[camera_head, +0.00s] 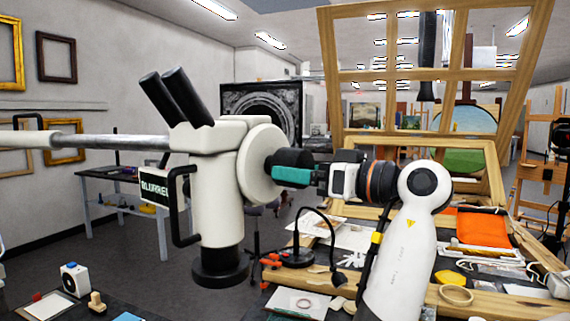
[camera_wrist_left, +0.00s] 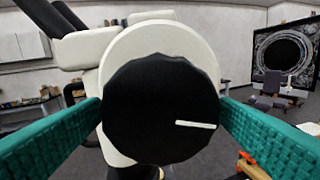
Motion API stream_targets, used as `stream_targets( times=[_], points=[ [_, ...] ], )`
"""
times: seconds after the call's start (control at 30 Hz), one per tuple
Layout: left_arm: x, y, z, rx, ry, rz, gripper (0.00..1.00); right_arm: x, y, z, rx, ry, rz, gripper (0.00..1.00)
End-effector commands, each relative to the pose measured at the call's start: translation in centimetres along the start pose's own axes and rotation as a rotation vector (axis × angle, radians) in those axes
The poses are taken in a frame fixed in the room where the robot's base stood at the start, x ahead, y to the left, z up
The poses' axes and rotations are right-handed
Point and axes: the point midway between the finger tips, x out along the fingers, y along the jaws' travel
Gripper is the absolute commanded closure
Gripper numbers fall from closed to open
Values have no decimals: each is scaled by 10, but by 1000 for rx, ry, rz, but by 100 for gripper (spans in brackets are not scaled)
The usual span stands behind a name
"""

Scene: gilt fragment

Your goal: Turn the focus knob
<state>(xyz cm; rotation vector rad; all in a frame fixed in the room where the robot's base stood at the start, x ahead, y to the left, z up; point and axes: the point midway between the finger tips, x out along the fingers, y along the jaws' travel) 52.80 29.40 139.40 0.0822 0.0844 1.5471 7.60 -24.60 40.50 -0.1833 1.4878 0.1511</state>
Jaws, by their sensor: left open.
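The focus knob (camera_head: 290,157) is a black disc with a scalloped rim on the round white side plate (camera_head: 257,166) of the white microscope (camera_head: 217,190). In the left wrist view the knob (camera_wrist_left: 150,95) faces me, and its white mark (camera_wrist_left: 196,125) points right. A small sign (camera_head: 154,188) on the microscope starts with "BLURRE"; its end is cut off. My left gripper (camera_head: 284,174) is open, its teal fingers on either side of the knob. In the left wrist view the fingertips (camera_wrist_left: 161,108) lie close to the knob's rim; I cannot tell whether they touch it.
A black desk lamp (camera_head: 315,225) stands on the cluttered workbench below my arm. A wooden frame (camera_head: 420,80) rises behind it. A dark table at lower left holds a small white box (camera_head: 75,280) and a wooden stamp (camera_head: 96,301).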

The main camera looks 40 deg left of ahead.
Motion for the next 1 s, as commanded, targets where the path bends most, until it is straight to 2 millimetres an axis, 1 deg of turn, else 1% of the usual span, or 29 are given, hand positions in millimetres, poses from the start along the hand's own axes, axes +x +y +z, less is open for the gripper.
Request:
stream_targets(
  times=[0.03, 0.1, 0.23, 0.37, 0.6, 0.63, 0.67, 0.8, 0.9, 1.0],
  points=[
    [10, 0, 2, 1, 1, 2, 17, -5, 1, 3, 0, -3, 1, 32],
    [20, 0, 2, 0, -1, 1, 17, -8, 3, 6, 1, -8, 4, 32],
    [33, 0, 1, 2, 0, 0, 17, -11, 10, 12, 3, -16, 12, 32],
    [39, 0, 0, 1, -1, -1, 17, -12, 15, 13, 3, -18, 19, 32],
    [40, 0, 0, 1, -1, -2, 17, -11, 15, 13, 2, -19, 19, 32],
    [40, 0, 0, 1, -1, -2, 19, -11, 15, 13, 1, -19, 18, 32],
    [40, 0, 0, 1, -1, -2, 24, -11, 14, 13, 1, -19, 18, 32],
    [39, 0, 0, 1, -1, -2, 47, -11, 11, 12, 0, -18, 14, 32],
    [39, 0, 0, 1, -1, -2, 62, -11, 9, 12, -1, -17, 11, 32],
    [39, 0, 0, 4, -1, -2, 62, -11, 8, 11, -2, -17, 10, 32]
  ],
)
